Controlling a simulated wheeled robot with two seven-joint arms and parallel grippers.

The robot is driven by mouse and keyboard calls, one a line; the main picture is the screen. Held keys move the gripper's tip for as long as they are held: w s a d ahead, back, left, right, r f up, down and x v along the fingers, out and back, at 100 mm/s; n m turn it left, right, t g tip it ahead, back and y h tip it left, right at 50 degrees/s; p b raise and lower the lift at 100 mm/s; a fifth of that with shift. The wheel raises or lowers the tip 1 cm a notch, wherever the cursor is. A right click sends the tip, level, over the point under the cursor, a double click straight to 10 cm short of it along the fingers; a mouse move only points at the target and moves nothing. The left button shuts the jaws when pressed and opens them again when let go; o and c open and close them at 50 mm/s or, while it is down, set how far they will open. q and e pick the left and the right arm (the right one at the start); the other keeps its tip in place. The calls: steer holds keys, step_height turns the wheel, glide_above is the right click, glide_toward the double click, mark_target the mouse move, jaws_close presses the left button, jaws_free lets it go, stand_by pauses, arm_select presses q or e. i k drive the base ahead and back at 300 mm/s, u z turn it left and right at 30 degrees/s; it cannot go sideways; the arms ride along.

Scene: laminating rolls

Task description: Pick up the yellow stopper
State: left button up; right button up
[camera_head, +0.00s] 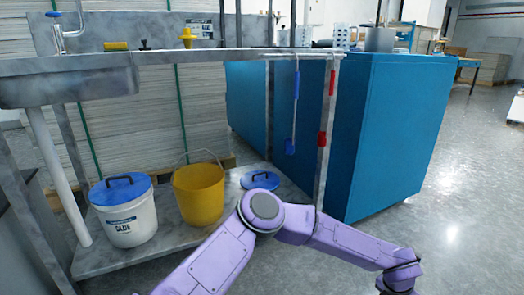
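Two small yellow pieces sit on the metal counter along the back. One is a yellow upright piece (187,37), wider at the top, near the middle of the counter. The other is a yellow piece (116,46) that looks like a short cylinder lying on its side, further left. I cannot tell for sure which of them is the stopper. A purple arm of mine crosses the lower part of the view, bent at a grey joint, well below and in front of the counter. Its far end runs to the lower right edge. No gripper fingers show.
A small black piece (145,45) stands between the yellow pieces. A sink (70,85) is at the left. Below, a lower shelf (150,255) bears a white glue bucket (130,220) and a yellow bucket (200,197). A blue cabinet (385,130) stands right; open floor lies beyond.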

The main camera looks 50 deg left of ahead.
mark_target(188, 37)
steer(key=u, duration=2)
